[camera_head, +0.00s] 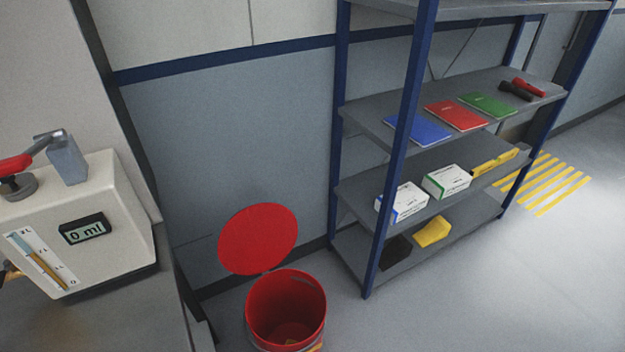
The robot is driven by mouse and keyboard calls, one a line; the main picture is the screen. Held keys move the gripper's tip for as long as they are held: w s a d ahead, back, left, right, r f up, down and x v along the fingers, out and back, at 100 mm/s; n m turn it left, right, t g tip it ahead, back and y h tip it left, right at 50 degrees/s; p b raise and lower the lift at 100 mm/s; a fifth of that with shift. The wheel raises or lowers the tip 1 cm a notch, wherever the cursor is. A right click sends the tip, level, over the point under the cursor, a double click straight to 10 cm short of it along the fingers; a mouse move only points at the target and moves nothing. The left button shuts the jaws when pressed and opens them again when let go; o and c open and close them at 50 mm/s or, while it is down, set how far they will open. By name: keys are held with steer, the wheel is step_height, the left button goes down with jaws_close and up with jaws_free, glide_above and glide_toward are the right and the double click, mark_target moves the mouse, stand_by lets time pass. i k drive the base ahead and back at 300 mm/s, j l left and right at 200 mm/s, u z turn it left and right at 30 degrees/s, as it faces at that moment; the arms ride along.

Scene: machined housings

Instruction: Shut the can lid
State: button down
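A red can (285,308) stands on the floor near the bottom middle of the head view, in front of the wall. Its round red lid (258,239) is open and stands tilted up at the can's back edge, on the wall side. The can's mouth faces up, and something yellowish lies at the bottom inside. The lowest part of the can is cut off by the frame. My gripper is not in view.
A blue-framed shelf (398,150) with notebooks, boxes and tools stands right of the can. A bench (140,318) with a white device (85,225) reading 0 ml is at left. Open floor (480,290) lies at lower right, with yellow stripes (545,185) farther back.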

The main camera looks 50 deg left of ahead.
mark_target(256, 240)
steer(key=i+u, duration=0.65)
steer(key=u, duration=0.2)
steer(key=i+l+u, duration=0.1)
steer(key=i+u, duration=0.3)
steer(key=i+l+u, duration=0.25)
steer(key=u, duration=0.15)
steer(key=i+j+u, duration=0.1)
steer(key=i+u, duration=0.15)
steer(key=u, duration=0.2)
steer(key=i+u, duration=0.25)
steer(key=u, duration=0.15)
steer(key=i+u, duration=0.2)
steer(key=u, duration=0.25)
steer(key=i+l+u, duration=0.2)
steer(key=u, duration=0.2)
steer(key=i+l+u, duration=0.25)
steer(key=u, duration=0.2)
